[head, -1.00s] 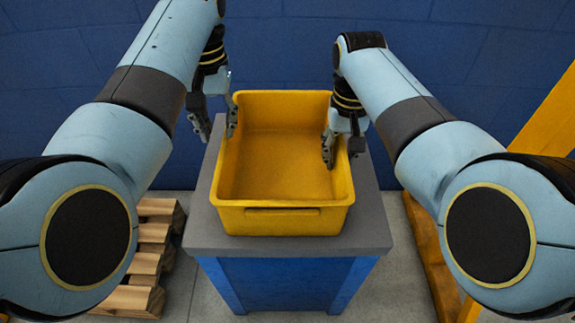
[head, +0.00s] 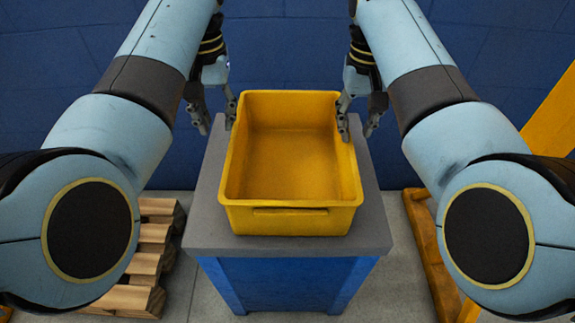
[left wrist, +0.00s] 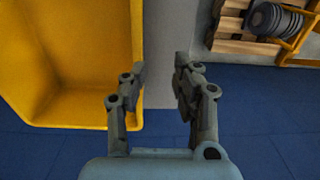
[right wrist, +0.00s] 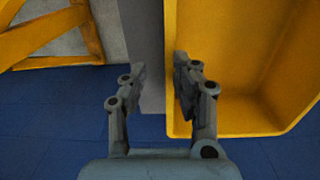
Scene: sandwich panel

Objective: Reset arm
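My left gripper (head: 217,115) is at the left wall of the yellow bin, its fingers spread and nothing between them in the left wrist view (left wrist: 160,80). My right gripper (head: 358,122) is at the bin's right wall, also spread; the right wrist view (right wrist: 160,80) shows its fingers apart with no object gripped. In the head view one finger of each gripper overlaps the bin's side rim; I cannot tell whether they touch it.
The empty yellow bin (head: 290,211) stands on a grey-topped blue pedestal (head: 290,246). A wooden pallet (head: 143,265) lies on the floor at left. A yellow frame (head: 432,250) stands at right. A blue wall (head: 290,50) is behind.

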